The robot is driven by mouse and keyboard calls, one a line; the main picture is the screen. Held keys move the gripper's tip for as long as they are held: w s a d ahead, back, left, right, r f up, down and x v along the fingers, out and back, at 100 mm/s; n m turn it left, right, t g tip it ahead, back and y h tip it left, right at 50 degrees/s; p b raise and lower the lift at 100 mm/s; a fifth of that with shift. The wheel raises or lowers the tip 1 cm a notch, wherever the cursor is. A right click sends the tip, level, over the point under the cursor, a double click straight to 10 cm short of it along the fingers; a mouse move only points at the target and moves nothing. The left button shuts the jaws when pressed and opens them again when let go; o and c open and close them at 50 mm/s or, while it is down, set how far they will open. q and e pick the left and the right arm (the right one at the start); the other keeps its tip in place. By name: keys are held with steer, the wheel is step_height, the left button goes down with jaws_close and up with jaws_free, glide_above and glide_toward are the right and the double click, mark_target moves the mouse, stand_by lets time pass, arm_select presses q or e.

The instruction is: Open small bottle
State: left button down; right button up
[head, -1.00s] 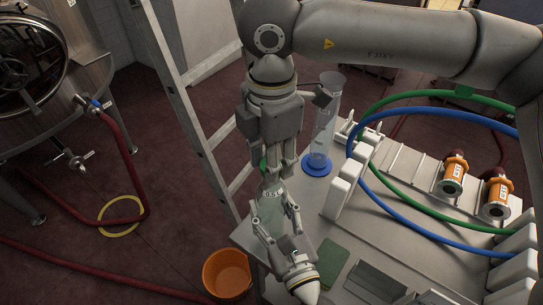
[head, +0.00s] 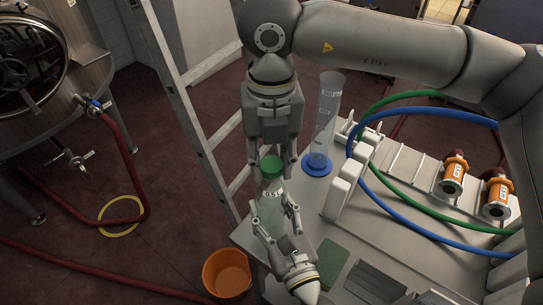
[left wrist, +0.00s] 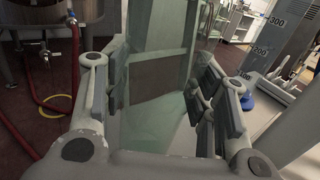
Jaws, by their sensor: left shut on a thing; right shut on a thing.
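The small bottle (head: 272,192) is clear greenish with a 0.5 L label and a green cap (head: 271,167). It is upright above the left end of the table. My left gripper (head: 270,217) is shut on its lower body from below. In the left wrist view the bottle (left wrist: 158,85) fills the space between the finger pads (left wrist: 165,100). My right gripper (head: 271,160) points down from above, its fingers on both sides of the cap and shut on it. The cap still sits on the bottle's neck.
A clear measuring cylinder (head: 325,115) with a blue base stands just right of the bottle. An orange bucket (head: 226,273) is on the floor, and a ladder (head: 185,100) stands behind.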

steer(key=n, duration=0.4)
steer(key=shift+n, duration=0.4)
steer(key=n, duration=0.5)
steer(key=shift+n, duration=0.4)
steer(key=n, duration=0.4)
steer(key=shift+n, duration=0.3)
steer(key=n, duration=0.5)
steer(key=shift+n, duration=0.4)
steer(key=n, duration=1)
steer(key=shift+n, duration=0.3)
steer(key=n, duration=0.4)
steer(key=shift+r, duration=0.1)
steer(key=n, duration=0.5)
